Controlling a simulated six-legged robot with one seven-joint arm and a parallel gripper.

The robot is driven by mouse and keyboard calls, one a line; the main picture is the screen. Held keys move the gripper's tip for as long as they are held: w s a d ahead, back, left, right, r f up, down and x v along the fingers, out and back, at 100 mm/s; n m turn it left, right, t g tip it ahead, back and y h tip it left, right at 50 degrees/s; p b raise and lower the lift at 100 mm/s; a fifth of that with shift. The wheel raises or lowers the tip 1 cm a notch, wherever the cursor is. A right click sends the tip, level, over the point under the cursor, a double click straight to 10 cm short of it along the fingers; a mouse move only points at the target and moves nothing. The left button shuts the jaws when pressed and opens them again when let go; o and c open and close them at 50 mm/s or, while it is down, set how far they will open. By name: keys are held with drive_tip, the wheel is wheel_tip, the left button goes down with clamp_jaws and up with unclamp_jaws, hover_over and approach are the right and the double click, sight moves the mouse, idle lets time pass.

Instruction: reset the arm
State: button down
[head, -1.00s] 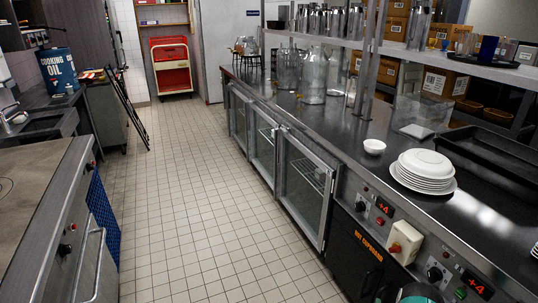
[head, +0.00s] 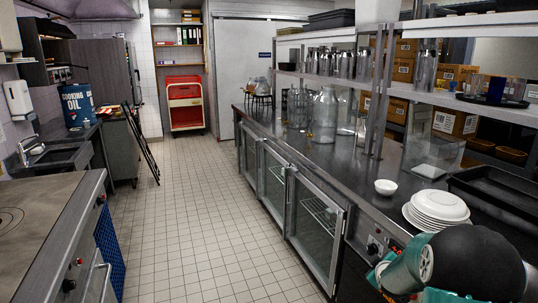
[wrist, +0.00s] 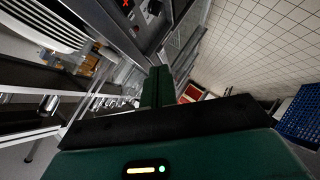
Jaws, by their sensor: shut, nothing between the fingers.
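My gripper (wrist: 160,74) shows in the wrist view as green fingers pressed together in the middle, with nothing between them. Its dark and green body fills the lower part of that view. In the head view, the green and black links of my arm are folded at the bottom right, over the near end of the counter. The fingertips cannot be made out there.
The steel counter (head: 352,165) runs along the right. A stack of white plates (head: 437,207) is close behind my arm, with a small white bowl (head: 386,187) beside it. Glass jars (head: 324,116) stand farther back. The tiled aisle (head: 200,220) is clear.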

drive_tip(key=s+a+r+m+g+y, duration=0.1)
drive_tip(key=s+a+r+m+g, duration=0.1)
drive_tip(key=s+a+r, duration=0.5)
drive_tip(key=s+a+r+m+g, duration=0.15)
drive_tip(key=s+a+r, duration=0.25)
drive_tip(key=s+r, duration=0.45)
drive_tip(key=s+a+r+m+g+y, duration=0.1)
drive_tip(key=s+a, duration=0.3)
drive_tip(key=s, duration=0.7)
drive_tip(key=s+a+r+m+g+y, duration=0.1)
drive_tip(key=s+a+r+m, duration=0.1)
drive_tip(key=s, duration=1)
drive_tip(key=shift+a+r+m+g, duration=0.15)
drive_tip(key=shift+a+m+g, duration=0.2)
drive_tip(key=shift+a+m, duration=0.65)
